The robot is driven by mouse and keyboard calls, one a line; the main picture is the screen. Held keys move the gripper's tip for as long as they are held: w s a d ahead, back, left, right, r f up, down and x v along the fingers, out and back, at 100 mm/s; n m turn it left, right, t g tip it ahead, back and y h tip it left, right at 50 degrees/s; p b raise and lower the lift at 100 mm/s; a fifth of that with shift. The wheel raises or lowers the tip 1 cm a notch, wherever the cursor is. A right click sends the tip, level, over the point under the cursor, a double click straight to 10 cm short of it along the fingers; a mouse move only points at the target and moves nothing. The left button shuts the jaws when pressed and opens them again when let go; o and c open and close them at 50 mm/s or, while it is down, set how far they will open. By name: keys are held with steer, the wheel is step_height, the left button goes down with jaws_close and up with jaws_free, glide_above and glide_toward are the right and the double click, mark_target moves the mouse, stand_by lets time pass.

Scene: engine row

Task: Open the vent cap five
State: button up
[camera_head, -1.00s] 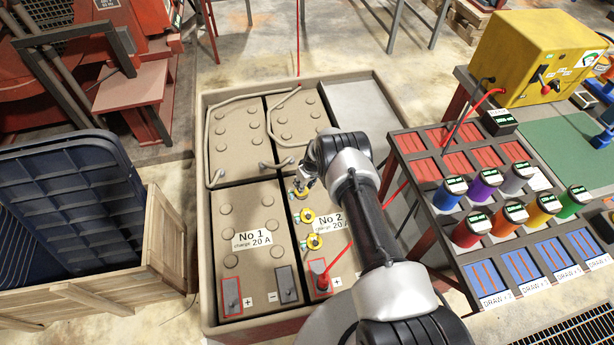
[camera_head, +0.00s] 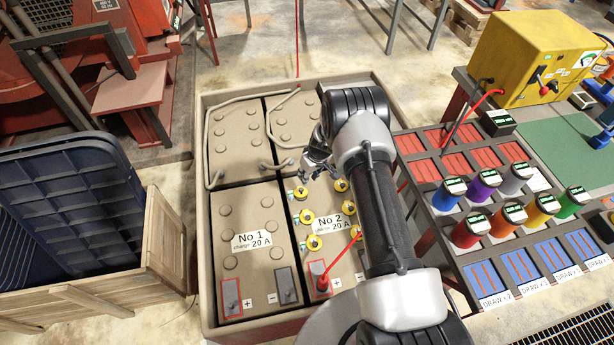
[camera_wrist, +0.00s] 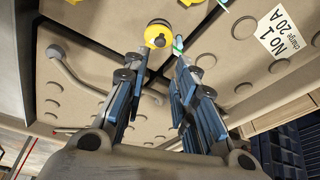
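Battery No 2 (camera_head: 328,264) carries yellow vent caps in two columns. The left column has an upper cap (camera_head: 300,192), a middle cap (camera_head: 307,216) and a lower cap (camera_head: 314,242). The right column has an upper cap (camera_head: 341,185), a middle cap (camera_head: 348,207) and a lower cap (camera_head: 355,231), partly beside my arm. I cannot read which is five. My gripper (camera_head: 312,167) hangs above the far end of this battery, behind the upper caps. In the wrist view my gripper (camera_wrist: 157,62) is open and empty, with one yellow cap (camera_wrist: 158,35) just beyond its fingertips.
Battery No 1 (camera_head: 243,270) stands to the left, with more batteries behind, all inside a tray (camera_head: 204,290). A red cable rises from the red terminal (camera_head: 318,277). A bench with coloured canisters (camera_head: 472,230) stands right of my arm.

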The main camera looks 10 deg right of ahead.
mark_target(301, 189)
steer(key=s+a+r+m+t+h+p, duration=0.2)
steer(key=s+r+m+p, duration=0.2)
steer(key=p, duration=0.3)
steer(key=b+x, duration=0.2)
steer(key=x, duration=0.3)
steer(key=b+x, duration=0.3)
steer(key=x, duration=0.3)
steer(key=b+x, duration=0.2)
steer(key=x, duration=0.4)
steer(key=shift+s+a, duration=0.1)
steer(key=shift+a, duration=0.2)
steer(key=shift+c, duration=0.6)
jaws_close()
